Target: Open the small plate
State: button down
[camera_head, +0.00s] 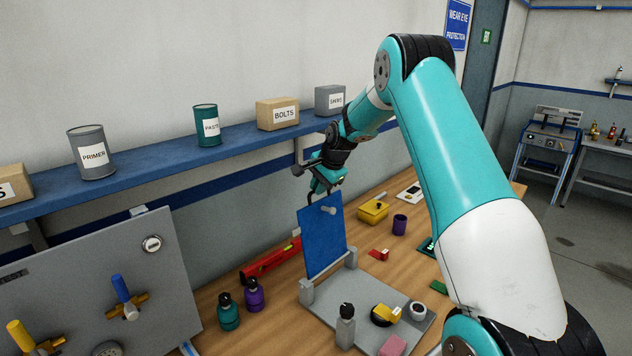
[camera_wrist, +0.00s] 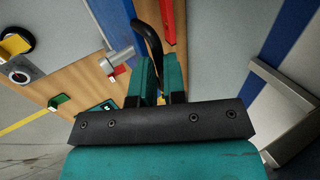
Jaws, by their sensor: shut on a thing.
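The small plate looks to be the blue panel (camera_head: 323,236), which stands upright, slightly tilted, on the grey base (camera_head: 340,312). A grey peg (camera_head: 328,210) sticks out near its top. My gripper (camera_head: 318,192) is at the panel's top edge. In the wrist view, my gripper's teal fingers (camera_wrist: 160,80) are shut on a curved black handle (camera_wrist: 149,30). A dark blue strip (camera_wrist: 112,22) beside the handle looks like the panel seen nearly edge-on. The fingers partly hide the handle's lower end.
A blue shelf (camera_head: 165,165) with tins and boxes runs along the wall behind. Teal (camera_head: 228,312) and purple (camera_head: 254,295) bottles and a red level (camera_head: 270,262) are left of the panel. A grey board (camera_head: 90,290) is at left.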

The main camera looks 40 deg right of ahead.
jog(key=shift+w, duration=0.1)
jog(key=c, duration=1.2)
grip_release()
jog(key=shift+w, duration=0.1)
jog(key=b+v, duration=0.5)
jog(key=v, duration=1.2)
jog(key=shift+r+b, duration=0.25)
jog(key=shift+b, duration=0.15)
